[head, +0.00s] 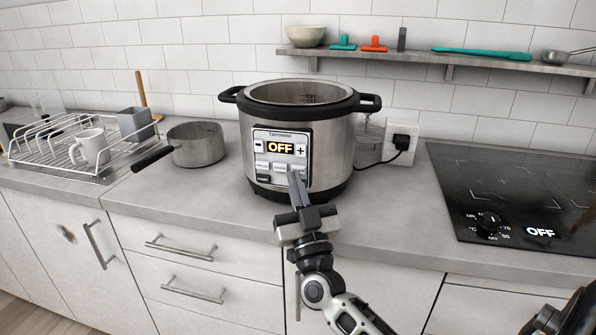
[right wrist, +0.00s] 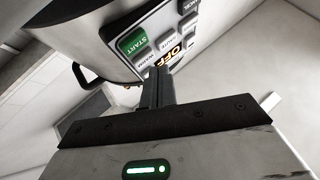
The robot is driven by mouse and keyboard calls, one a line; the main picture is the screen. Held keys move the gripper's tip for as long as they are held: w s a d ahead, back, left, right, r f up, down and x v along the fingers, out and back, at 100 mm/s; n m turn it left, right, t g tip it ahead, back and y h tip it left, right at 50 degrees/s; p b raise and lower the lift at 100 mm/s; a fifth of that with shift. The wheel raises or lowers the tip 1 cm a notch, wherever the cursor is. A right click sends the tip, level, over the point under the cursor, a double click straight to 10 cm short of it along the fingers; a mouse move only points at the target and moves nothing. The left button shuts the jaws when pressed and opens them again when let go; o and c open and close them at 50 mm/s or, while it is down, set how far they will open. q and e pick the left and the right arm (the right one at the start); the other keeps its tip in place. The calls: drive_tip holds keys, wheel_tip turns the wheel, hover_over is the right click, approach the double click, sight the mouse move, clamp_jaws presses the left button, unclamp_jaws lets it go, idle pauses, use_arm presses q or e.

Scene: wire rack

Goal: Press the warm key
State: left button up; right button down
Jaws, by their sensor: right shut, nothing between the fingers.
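The steel cooker (head: 330,140) stands on the counter, with its control panel (head: 259,150) facing me. Its display (head: 280,148) reads OFF, with minus and plus keys beside it and rows of small keys below. Key labels are too small in the head view to pick out the warm key. My right gripper (head: 293,175) is shut and empty, its tips at the lower right keys, partly covering them. In the right wrist view its tips (right wrist: 157,74) are close to the panel near a green START key (right wrist: 138,42); contact cannot be told.
A saucepan (head: 196,146) and a dish rack (head: 65,160) with a mug stand left of the cooker. A black hob (head: 510,185), its display also reading OFF, is at right. A plugged socket (head: 402,140) is behind. A shelf (head: 430,57) hangs above.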

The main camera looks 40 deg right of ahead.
drive_tip(key=shift+w+d, duration=0.1)
drive_tip(key=shift+w+d, duration=0.2)
drive_tip(key=shift+d, duration=0.05)
drive_tip(key=shift+w+d, duration=0.15)
idle(0.5)
drive_tip(key=shift+s+a+p, duration=0.45)
drive_tip(key=shift+a, duration=0.05)
drive_tip(key=s+a+p, duration=0.2)
drive_tip(key=s+a, duration=0.2)
drive_tip(key=shift+a+p, duration=0.3)
drive_tip(key=shift+p, duration=0.05)
idle(0.3)
